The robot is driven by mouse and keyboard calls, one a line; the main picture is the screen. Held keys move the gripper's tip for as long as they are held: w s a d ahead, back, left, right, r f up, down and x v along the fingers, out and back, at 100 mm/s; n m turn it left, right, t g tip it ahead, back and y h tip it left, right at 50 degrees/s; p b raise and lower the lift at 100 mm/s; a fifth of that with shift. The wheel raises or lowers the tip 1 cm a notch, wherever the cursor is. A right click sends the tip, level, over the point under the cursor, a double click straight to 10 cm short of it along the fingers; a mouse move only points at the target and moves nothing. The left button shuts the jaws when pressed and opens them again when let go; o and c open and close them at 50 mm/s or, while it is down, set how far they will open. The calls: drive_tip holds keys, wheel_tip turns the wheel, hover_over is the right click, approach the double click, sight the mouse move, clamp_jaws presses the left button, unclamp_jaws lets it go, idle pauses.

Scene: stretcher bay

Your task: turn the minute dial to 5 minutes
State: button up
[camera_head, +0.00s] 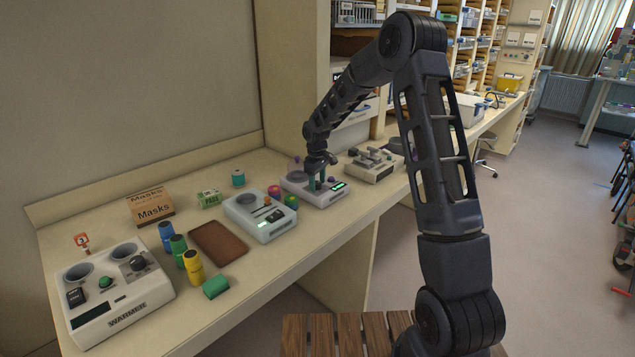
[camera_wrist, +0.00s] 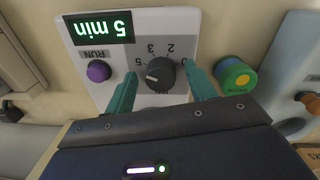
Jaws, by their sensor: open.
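The black minute dial (camera_wrist: 160,74) sits on a pale device (camera_wrist: 95,52) with numbers printed around it, including 2, 3 and 5. A white mark shows on its left part in the wrist view; the 5 is partly covered. The lit green display (camera_wrist: 98,26), upside down in this view, reads "5 min". A purple RUN button (camera_wrist: 98,71) is beside the dial. My gripper (camera_wrist: 163,73) is open, with a teal finger on each side of the dial; contact cannot be told. In the head view my gripper (camera_head: 318,182) is down over this device (camera_head: 327,199), hiding the dial.
A green, blue and yellow round piece (camera_wrist: 235,76) lies close to the right finger. Another pale device (camera_head: 243,218) with a lit display stands to the left, and a further one (camera_head: 374,172) to the right. Bottles (camera_head: 179,250) and the warmer (camera_head: 115,290) are farther left.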

sight(317, 183)
wheel_tip(317, 183, up, 11)
drive_tip(key=shift+s, duration=0.2)
idle(0.4)
drive_tip(key=shift+a+f, duration=0.1)
drive_tip(key=s+d+r+m+t, duration=0.2)
drive_tip(key=s+d+r+m, duration=0.3)
drive_tip(key=s+d+r, duration=1.05)
drive_tip(key=s+d+f+m+t, duration=0.1)
drive_tip(key=s+d+m, duration=0.2)
drive_tip(key=s, duration=0.9)
drive_tip(key=s+d+f+m+t, duration=0.1)
drive_tip(key=s+d+m, duration=0.2)
drive_tip(key=s+d, duration=0.4)
drive_tip(key=s, duration=0.6)
drive_tip(key=shift+f, duration=0.3)
